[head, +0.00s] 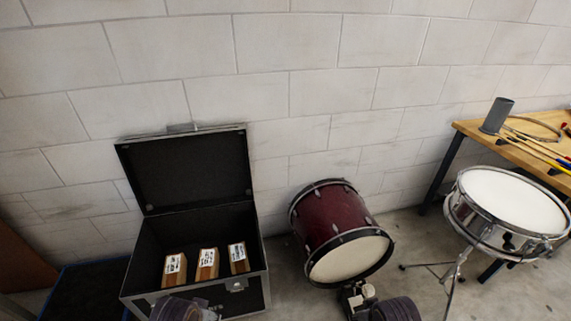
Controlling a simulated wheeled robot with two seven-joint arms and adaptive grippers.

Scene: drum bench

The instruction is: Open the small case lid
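A black case (258,232) with metal edges stands on the floor against the wall, left of centre in the head view. Its lid (187,172) is up, tilted back near the wall, and its dark inside shows. Three wooden blocks with white labels stand inside: a left one (174,270), a middle one (207,265) and a right one (238,259). A latch shows on the front rim. Dark rounded parts of my arms show at the bottom edge, the left one overlapping the case's front. I see no fingertips of either gripper.
A dark red drum (333,222) lies tilted on the floor right of the case. A snare drum (510,200) on a stand is farther right. A wooden bench (500,146) behind it holds a grey cylinder (497,115) and sticks. A blue-edged dark object (85,290) lies left of the case.

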